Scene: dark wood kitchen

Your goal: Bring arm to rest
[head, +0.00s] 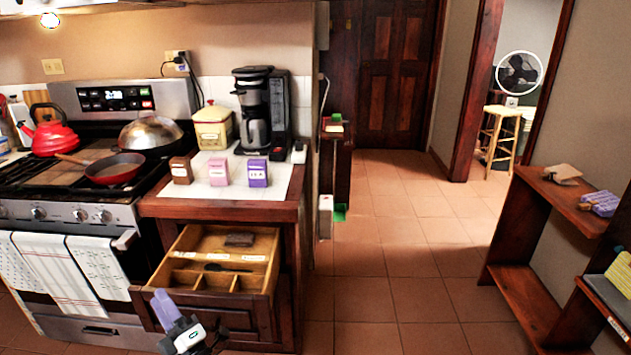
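My gripper (190,334) shows at the bottom of the head view, left of centre, in front of the open drawer's front. It is a small black and white part with a pale lavender piece (165,308) rising at its upper left. I cannot tell whether that piece is part of the gripper or something held. The fingertips are not clear enough to show whether they are open or shut. Most of the arm is out of the picture.
The wooden drawer (196,282) stands open, with a dark block (239,240) and a dark utensil (226,268) inside. The stove (70,212) is at left, a coffee maker (253,110) on the counter. Shelves (528,268) stand at right. The tiled floor (400,250) between is clear.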

